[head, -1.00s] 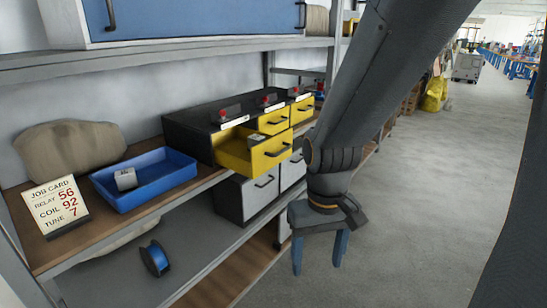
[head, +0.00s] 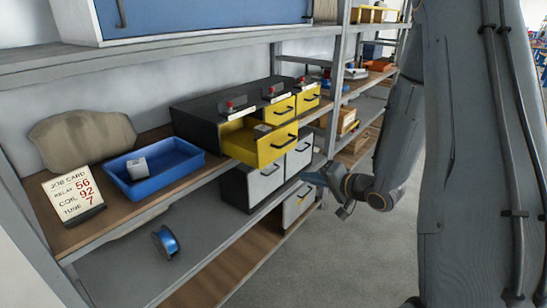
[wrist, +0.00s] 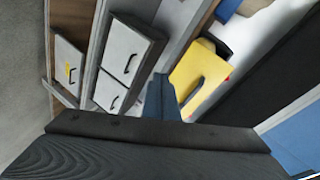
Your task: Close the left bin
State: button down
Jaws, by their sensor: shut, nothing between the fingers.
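The left bin (head: 262,146) is a yellow drawer with a dark handle, pulled out of a black cabinet (head: 213,128) on the shelf. A small pale item (head: 263,127) shows inside it. Two other yellow bins (head: 281,111) to its right look shut. My gripper (head: 312,178) is right of and lower than the open bin, apart from it, pointing left toward the shelves. In the wrist view, my gripper's blue fingers (wrist: 160,92) are together and empty, beside the yellow bin (wrist: 201,72) in the picture.
White drawers (head: 266,182) sit below the yellow bins, close to my gripper. A blue tray (head: 150,176) with a pale item and a job card (head: 73,195) stand left on the shelf. A blue spool (head: 166,242) lies below. The grey floor is clear.

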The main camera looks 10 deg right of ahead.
jog(key=s+r+m+t+y, duration=0.2)
jog(key=s+r+y, duration=0.1)
jog(key=y, duration=0.1)
jog(key=p, duration=0.4)
send_near(265, 156)
jog(key=shift+y, duration=0.4)
jog(key=x, duration=0.6)
jog(key=shift+w+f, duration=0.1)
jog(key=shift+w, duration=0.1)
jog(key=shift+w, duration=0.1)
